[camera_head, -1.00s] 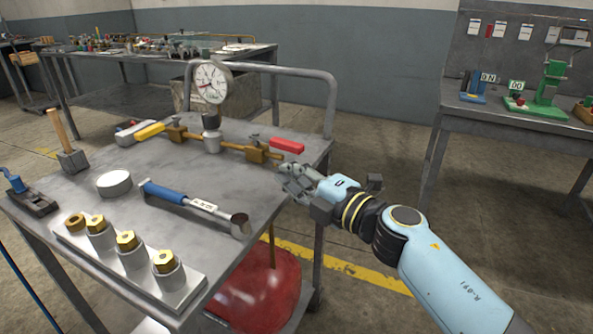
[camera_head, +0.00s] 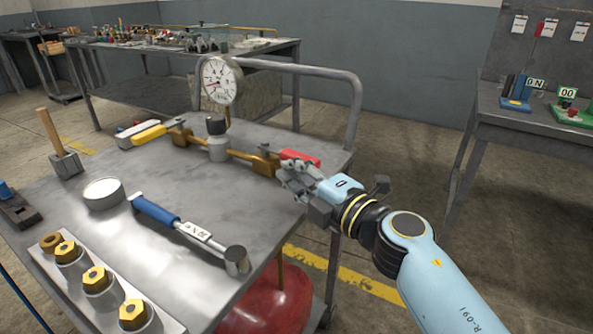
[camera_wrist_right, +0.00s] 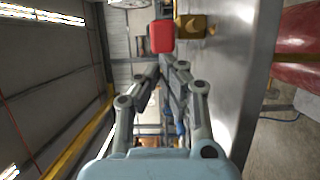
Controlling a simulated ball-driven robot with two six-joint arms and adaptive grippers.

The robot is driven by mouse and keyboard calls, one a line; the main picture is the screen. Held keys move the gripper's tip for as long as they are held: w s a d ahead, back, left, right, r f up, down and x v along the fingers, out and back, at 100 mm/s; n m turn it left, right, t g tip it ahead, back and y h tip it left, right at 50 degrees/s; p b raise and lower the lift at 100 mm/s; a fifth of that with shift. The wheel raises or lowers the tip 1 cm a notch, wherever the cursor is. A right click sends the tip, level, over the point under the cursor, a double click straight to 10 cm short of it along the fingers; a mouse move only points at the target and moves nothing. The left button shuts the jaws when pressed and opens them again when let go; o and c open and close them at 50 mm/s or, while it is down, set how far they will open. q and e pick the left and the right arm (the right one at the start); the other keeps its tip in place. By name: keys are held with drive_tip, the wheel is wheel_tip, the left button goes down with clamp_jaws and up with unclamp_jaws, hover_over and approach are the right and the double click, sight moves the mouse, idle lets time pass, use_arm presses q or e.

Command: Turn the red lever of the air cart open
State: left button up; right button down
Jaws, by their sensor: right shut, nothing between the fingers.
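The red lever (camera_head: 305,157) sits on a brass valve (camera_head: 266,164) at the right end of the brass pipe on the air cart (camera_head: 170,230). Its handle points right, roughly along the pipe. My right gripper (camera_head: 287,178) is shut and empty, right in front of the lever, and its fingers hide the lever's near side. In the right wrist view the red lever (camera_wrist_right: 161,36) shows just beyond the shut fingertips (camera_wrist_right: 165,62), with the brass valve (camera_wrist_right: 194,26) to its right. I cannot tell whether the fingers touch the lever. My left gripper is out of view.
A gauge (camera_head: 220,80) stands mid-pipe, with a yellow lever (camera_head: 149,134) at the far end. A blue-handled wrench (camera_head: 190,230), a white round dish (camera_head: 103,192), a mallet (camera_head: 62,155) and brass fittings lie on the cart. A rail (camera_head: 357,110) rises behind the right valve.

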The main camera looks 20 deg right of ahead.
drive_tip(key=shift+w+d, duration=0.15)
drive_tip(key=shift+w+d+r+n+g+y+p, duration=0.1)
drive_tip(key=shift+w+d+n+g+y+p, duration=0.15)
drive_tip(key=shift+d+n+y, duration=0.25)
drive_tip(key=shift+w+d+n+g+y+p, duration=0.15)
drive_tip(key=shift+d+n+g+y+p, duration=0.2)
drive_tip(key=shift+y, duration=0.25)
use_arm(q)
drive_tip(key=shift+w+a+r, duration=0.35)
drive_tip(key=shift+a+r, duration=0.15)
use_arm(e)
drive_tip(key=shift+a, duration=0.1)
